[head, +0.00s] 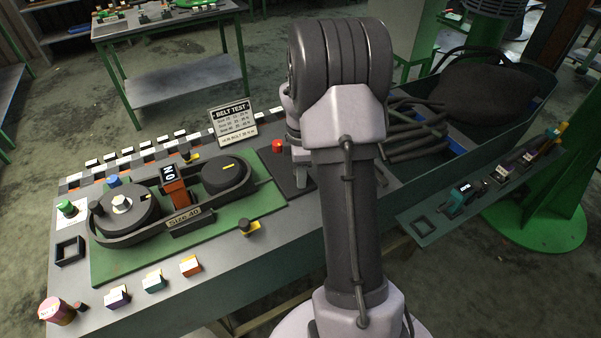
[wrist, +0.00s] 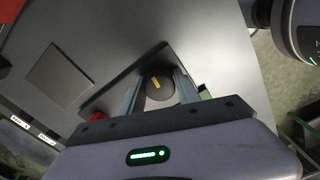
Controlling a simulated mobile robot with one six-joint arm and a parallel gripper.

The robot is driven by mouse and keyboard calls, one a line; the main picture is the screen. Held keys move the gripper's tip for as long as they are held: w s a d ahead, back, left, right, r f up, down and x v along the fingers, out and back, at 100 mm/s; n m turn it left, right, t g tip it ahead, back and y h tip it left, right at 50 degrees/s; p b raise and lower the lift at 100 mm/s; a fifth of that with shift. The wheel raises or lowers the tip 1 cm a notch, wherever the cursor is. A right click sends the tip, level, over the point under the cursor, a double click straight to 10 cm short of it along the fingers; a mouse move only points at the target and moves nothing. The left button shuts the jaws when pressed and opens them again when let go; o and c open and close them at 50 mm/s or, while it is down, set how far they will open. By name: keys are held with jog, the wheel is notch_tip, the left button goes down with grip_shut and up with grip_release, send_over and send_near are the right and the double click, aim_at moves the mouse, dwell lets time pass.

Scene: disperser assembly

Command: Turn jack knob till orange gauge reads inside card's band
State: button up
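A black jack knob (wrist: 157,88) with a yellow mark stands on a dark plate (wrist: 112,92) in the wrist view. My gripper (wrist: 160,80) has one finger on each side of it; whether they touch it is unclear. In the head view the gripper (head: 301,180) is low over the dark plate, right of the green board, and the arm hides that knob. The orange gauge (head: 174,190) stands at the belt between the pulleys. Its display looks upside down and seems to show 0 N. The "BELT TEST" card (head: 233,122) stands behind; its small band figures are hard to read.
A red button (head: 277,146) sits close to the gripper. Several small blocks line the front edge. A dark green bin (head: 530,88) stands right of my arm.

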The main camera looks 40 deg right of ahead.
grip_shut()
